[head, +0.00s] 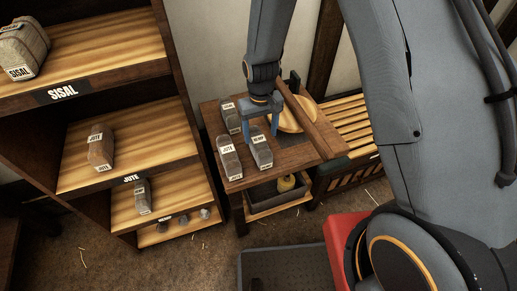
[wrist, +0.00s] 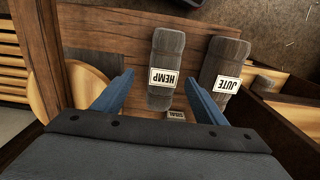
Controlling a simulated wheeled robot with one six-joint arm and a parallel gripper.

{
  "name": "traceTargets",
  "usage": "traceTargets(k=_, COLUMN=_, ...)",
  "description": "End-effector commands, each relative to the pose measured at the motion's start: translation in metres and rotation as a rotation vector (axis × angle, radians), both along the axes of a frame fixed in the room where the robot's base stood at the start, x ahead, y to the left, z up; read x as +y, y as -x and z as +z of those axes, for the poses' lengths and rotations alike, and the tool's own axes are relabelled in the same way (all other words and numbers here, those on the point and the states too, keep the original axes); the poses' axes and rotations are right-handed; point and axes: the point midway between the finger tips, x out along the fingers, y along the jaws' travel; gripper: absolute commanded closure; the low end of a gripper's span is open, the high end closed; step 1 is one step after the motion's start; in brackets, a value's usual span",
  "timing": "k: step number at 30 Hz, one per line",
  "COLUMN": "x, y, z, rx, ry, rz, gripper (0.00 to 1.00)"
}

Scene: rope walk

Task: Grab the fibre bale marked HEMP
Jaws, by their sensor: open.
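The grey-brown bale labelled HEMP (head: 262,155) lies on a small wooden table in the head view. It also shows in the wrist view (wrist: 167,55), its label facing the camera. My gripper (head: 261,134) is open and empty over the bale's far end, fingers pointing down. In the wrist view its blue fingers (wrist: 158,80) stand on either side of the bale's near part; I cannot tell how far above it they are. A bale labelled JUTE (head: 229,158) lies left of HEMP, at right in the wrist view (wrist: 222,65).
Another bale (head: 231,117) stands at the table's back left. A wooden beam (head: 312,122) and round wooden piece (head: 290,113) sit on the right. A shelf (head: 125,165) at left holds more bales, labelled SISAL (head: 22,50) and JUTE (head: 100,150). A slatted bench (head: 355,125) stands right.

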Motion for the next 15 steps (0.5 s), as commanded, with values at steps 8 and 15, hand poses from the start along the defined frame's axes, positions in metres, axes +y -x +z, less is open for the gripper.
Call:
traceTargets(k=8, x=0.001, y=0.001, z=-0.024, rx=0.002, ry=0.001, rz=0.001, gripper=0.34)
traceTargets(k=15, x=0.005, y=0.004, z=-0.047, rx=0.003, ry=0.001, rz=0.002, gripper=0.34)
